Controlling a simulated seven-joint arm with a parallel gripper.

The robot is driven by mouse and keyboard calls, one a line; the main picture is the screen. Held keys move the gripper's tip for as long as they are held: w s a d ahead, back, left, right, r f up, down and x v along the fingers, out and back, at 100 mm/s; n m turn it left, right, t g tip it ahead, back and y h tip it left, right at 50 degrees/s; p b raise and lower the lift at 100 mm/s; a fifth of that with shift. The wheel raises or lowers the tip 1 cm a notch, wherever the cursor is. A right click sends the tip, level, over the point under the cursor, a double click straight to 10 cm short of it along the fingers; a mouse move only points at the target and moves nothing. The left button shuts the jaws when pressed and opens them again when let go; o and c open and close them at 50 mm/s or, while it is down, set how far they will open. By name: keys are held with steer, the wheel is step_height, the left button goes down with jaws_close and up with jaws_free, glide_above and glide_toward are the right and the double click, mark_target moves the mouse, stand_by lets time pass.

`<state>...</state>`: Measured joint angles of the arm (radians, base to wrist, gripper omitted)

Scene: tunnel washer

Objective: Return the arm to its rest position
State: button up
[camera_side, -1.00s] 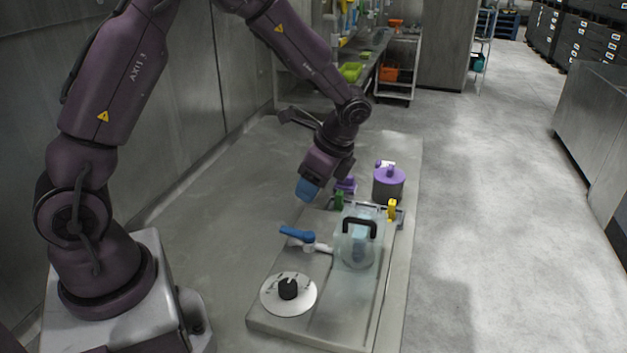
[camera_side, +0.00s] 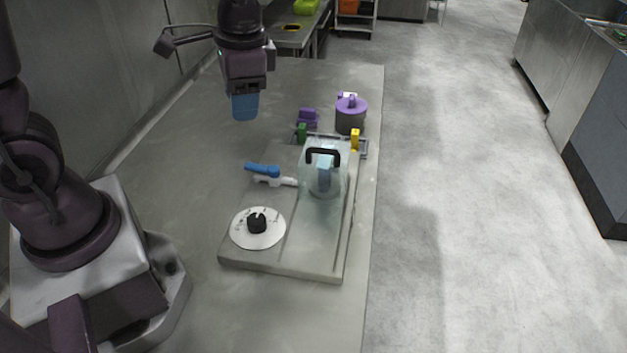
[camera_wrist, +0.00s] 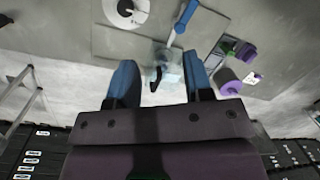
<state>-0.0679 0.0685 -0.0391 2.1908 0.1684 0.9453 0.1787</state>
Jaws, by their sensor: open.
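My gripper (camera_side: 244,106) hangs in the air over the back left of the table in the side view, pointing down. In the wrist view its blue fingers (camera_wrist: 160,85) are apart with nothing held between them. Below and to the right is the grey washer board (camera_side: 285,262). It carries a white dial with a black knob (camera_side: 257,223), a blue-handled lever (camera_side: 262,169) and a clear lidded chamber with a black handle (camera_side: 322,168). A light blue block shows inside the chamber. The gripper touches none of these.
Behind the chamber stand a green block (camera_side: 302,133), a yellow block (camera_side: 355,139), a purple piece (camera_side: 308,118) and a grey pot with a purple lid (camera_side: 350,113). A wall runs along the left. The table's left part (camera_side: 175,170) is clear.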

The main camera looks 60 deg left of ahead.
steer(key=s+d+r+n+t+h, duration=0.1)
steer(key=s+d+r+n+t, duration=0.2)
steer(key=s+r+t, duration=0.3)
steer(key=v, duration=0.5)
steer(key=shift+s, duration=0.4)
steer(key=shift+a+f, duration=0.1)
steer(key=shift+f, duration=0.1)
stand_by(3.7)
steer(key=m+g+y, duration=0.3)
steer(key=m+g, duration=0.5)
steer(key=m, duration=0.2)
glide_toward(254, 165)
steer(key=x, duration=0.8)
steer(key=shift+a+f, duration=0.1)
steer(key=shift+f, duration=0.1)
steer(key=shift+c, duration=0.5)
